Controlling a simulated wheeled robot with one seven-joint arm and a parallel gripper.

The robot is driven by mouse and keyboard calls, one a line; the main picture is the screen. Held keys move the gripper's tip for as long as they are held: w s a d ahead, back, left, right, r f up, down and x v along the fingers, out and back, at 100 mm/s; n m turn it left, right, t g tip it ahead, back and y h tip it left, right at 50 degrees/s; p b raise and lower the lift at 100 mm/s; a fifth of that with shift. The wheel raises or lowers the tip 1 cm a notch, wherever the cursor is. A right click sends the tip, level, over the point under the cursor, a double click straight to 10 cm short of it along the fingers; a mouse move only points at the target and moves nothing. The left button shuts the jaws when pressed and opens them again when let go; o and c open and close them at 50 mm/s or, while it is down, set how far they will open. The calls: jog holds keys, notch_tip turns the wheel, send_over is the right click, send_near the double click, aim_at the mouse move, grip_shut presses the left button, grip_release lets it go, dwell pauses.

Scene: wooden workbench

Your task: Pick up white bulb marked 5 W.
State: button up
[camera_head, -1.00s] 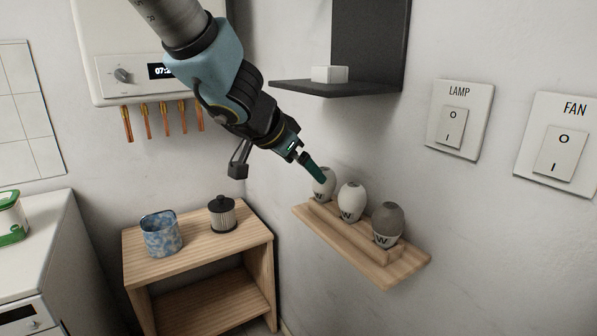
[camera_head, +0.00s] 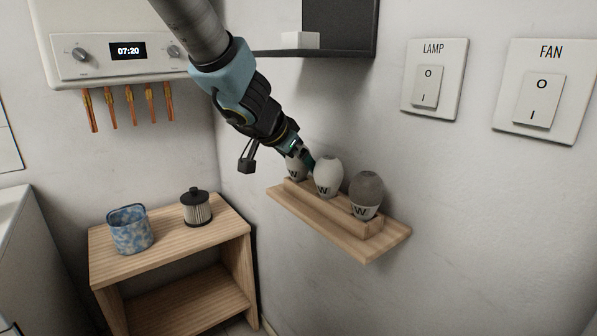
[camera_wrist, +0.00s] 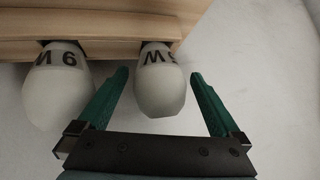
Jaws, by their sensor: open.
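Three bulbs stand in a row on a wooden wall rack (camera_head: 385,246). The left white bulb (camera_head: 294,168) is partly hidden by my gripper (camera_head: 304,158). A middle white bulb (camera_head: 327,176) and a grey bulb (camera_head: 366,193) stand to its right. In the wrist view, upside down, a white bulb (camera_wrist: 159,88) with partly visible print like "5W" lies between the green fingers of my open gripper (camera_wrist: 160,75). Its base is in the rack.
A dark shelf (camera_head: 345,52) with a white block (camera_head: 300,40) is above the rack. Lamp (camera_head: 433,80) and fan (camera_head: 543,92) switches are on the right wall. A low wooden table (camera_head: 165,245) holds a blue cup (camera_head: 130,230) and a ribbed canister (camera_head: 196,208).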

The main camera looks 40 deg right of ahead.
jog(key=shift+c, duration=0.2)
jog(key=c, duration=1.3)
jog(key=shift+o, duration=0.2)
jog(key=shift+r, duration=0.1)
